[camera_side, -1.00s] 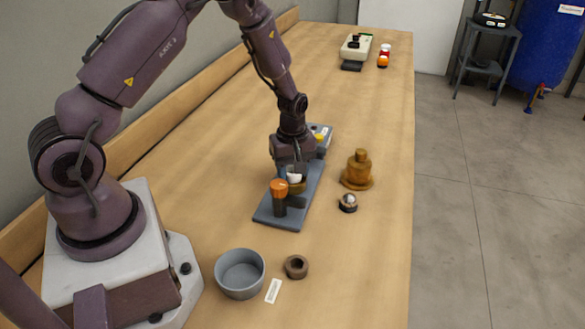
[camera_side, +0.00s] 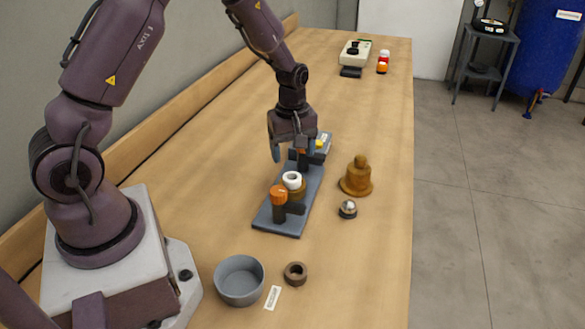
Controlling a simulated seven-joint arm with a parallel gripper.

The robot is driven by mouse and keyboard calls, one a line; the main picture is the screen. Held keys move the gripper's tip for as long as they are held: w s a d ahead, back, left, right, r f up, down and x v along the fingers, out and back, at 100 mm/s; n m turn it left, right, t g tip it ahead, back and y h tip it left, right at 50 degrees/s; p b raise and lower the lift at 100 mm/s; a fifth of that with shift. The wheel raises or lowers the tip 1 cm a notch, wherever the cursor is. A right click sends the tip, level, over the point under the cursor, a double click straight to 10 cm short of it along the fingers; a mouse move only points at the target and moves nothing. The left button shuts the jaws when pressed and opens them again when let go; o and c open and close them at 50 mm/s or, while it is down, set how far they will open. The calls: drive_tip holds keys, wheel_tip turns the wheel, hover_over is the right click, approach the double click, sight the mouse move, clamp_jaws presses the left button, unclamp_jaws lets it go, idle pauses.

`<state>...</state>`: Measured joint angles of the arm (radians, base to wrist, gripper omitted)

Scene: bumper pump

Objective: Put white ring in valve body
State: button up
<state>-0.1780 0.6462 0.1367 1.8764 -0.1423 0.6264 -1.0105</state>
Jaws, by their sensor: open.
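The white ring (camera_side: 291,180) sits upright at the mouth of the brass-coloured valve body (camera_side: 299,192), with its dark hole facing up. Its upper part stands clear of the body; I cannot tell how deep its lower part goes. The valve body is on a grey base plate (camera_side: 287,229), beside a dark post with an orange cap (camera_side: 278,191). My gripper (camera_side: 290,155) is open and empty, above and behind the ring, apart from it. Its fingers point down over the far half of the plate.
A brass bell-shaped part (camera_side: 357,178) and a small silver-topped part (camera_side: 347,209) stand right of the plate. A grey bowl (camera_side: 239,281), a brown ring (camera_side: 296,273) and a white label (camera_side: 272,298) lie in front. The far bench is mostly clear.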

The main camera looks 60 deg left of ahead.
drive_tip(key=s+d+r+m+t, duration=0.1)
drive_tip(key=s+d+r+m, duration=0.2)
drive_tip(key=r, duration=0.6)
drive_tip(key=s+d+r+m+t, duration=0.2)
drive_tip(key=s+d+r+m, duration=0.15)
drive_tip(key=r, duration=0.55)
drive_tip(key=s+d+r+m+t, duration=0.1)
drive_tip(key=s+d+r+m, duration=0.1)
drive_tip(key=s+m, duration=0.3)
drive_tip(key=s+d+r+m+t, duration=0.1)
drive_tip(key=s+d+r+m, duration=0.1)
drive_tip(key=s, duration=0.5)
drive_tip(key=r+m, duration=0.1)
drive_tip(key=m, duration=0.1)
drive_tip(key=shift+d+r+m+t, duration=0.25)
drive_tip(key=shift+d+m+t, duration=0.05)
drive_tip(key=shift+d+m, duration=0.1)
